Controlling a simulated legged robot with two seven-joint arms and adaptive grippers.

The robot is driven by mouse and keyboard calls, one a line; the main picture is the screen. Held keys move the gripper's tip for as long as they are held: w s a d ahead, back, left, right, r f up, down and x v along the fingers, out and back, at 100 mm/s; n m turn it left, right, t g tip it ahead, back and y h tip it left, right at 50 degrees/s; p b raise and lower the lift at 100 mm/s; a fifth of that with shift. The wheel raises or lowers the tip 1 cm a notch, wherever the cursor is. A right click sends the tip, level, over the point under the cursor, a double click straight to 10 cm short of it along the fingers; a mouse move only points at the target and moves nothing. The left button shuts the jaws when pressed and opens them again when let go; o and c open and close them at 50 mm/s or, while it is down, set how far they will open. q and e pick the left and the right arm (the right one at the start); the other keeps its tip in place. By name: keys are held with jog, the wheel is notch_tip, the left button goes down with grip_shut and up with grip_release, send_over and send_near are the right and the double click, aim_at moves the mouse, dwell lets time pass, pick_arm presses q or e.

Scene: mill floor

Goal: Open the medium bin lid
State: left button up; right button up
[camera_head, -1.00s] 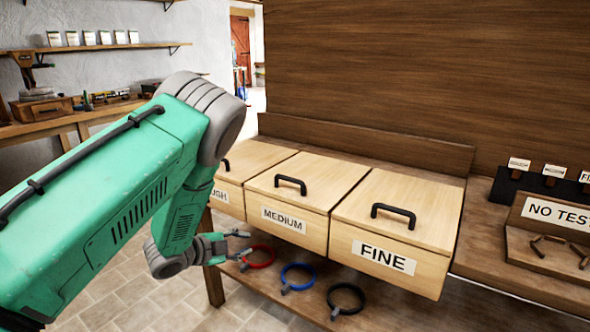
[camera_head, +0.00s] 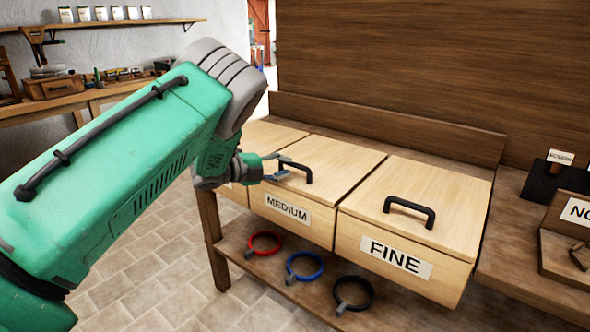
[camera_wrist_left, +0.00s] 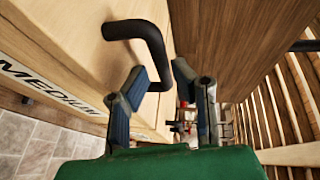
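The medium bin (camera_head: 322,232) has a pale wooden front with a MEDIUM label, also seen in the wrist view (camera_wrist_left: 55,88). Its lid (camera_head: 340,165) lies shut. A black bar handle (camera_head: 308,174) stands on the lid; in the wrist view the handle (camera_wrist_left: 150,38) bends down between my fingertips. My left gripper (camera_head: 277,167) is at the handle's left part, its fingers apart. In the wrist view the open left gripper (camera_wrist_left: 161,78) has one finger on each side of the bar; whether either touches it I cannot tell. My right gripper is not in view.
The fine bin (camera_head: 402,256), with its own black handle (camera_head: 409,211), stands to the right. The rough bin (camera_head: 235,193) at left is mostly hidden by my arm. Red (camera_head: 264,243), blue (camera_head: 305,266) and black (camera_head: 354,294) rings lie on the lower shelf.

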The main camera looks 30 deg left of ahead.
aim_at(292, 166)
pick_arm(q)
jog(key=shift+x, duration=1.8)
jog(key=shift+s, duration=0.1)
grip_shut()
